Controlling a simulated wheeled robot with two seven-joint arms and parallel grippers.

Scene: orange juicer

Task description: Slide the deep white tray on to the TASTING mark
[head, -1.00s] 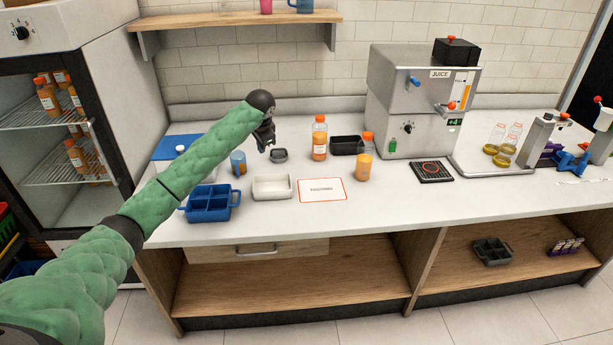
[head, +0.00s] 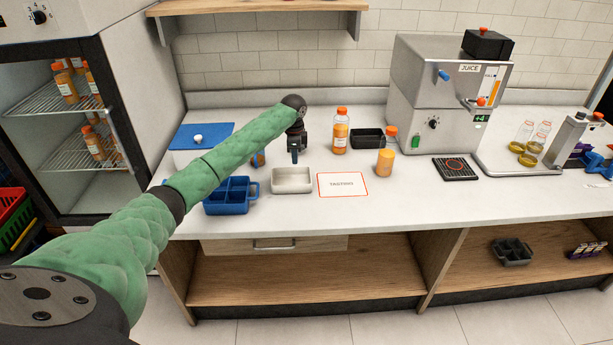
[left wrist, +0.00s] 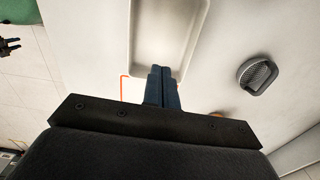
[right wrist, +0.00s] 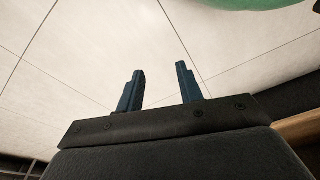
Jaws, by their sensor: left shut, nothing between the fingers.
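The deep white tray (head: 292,187) stands on the counter, just left of the red-bordered TASTING mark (head: 343,184). A gap of counter shows between them in the head view. My left gripper (head: 294,160) points down at the tray's far side, shut and empty. In the left wrist view its fingertips (left wrist: 161,72) overlap the end rim of the white tray (left wrist: 168,35); I cannot tell whether they touch it. Part of the mark's orange border (left wrist: 123,88) shows beside them. My right gripper (right wrist: 158,80) is open and empty above the tiled floor, outside the head view.
A blue divided tray (head: 229,196) stands left of the white tray. A grey round item (left wrist: 257,76) is near the left gripper. The front counter is clear.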

